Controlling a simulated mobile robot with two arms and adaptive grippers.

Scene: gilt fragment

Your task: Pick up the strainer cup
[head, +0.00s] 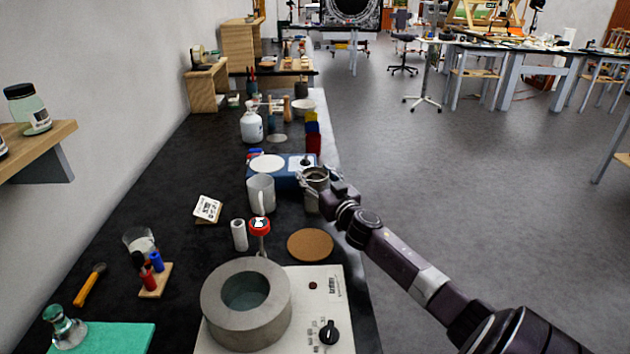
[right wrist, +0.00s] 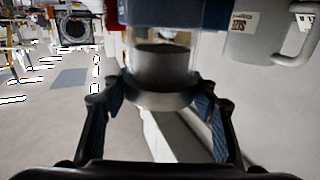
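The strainer cup (head: 316,173), a small round metal cup with a pale body, is near the right edge of the black workbench in the head view, beside a white mug. In the right wrist view the cup (right wrist: 163,72) is straight ahead, with its wide grey rim between the fingers. My right gripper (head: 317,180) reaches it from the right. In the right wrist view its two fingers (right wrist: 160,92) lie against opposite sides of the cup with no clear gap. I cannot tell whether the cup's base rests on the bench. My left gripper is not in view.
The white mug (head: 261,194) and a blue device (head: 283,180) stand close to the cup. A cork disc (head: 310,245), a red-topped item (head: 260,224) and a hot plate (head: 325,290) with a grey ring (head: 247,302) are nearer. Open floor lies right of the bench.

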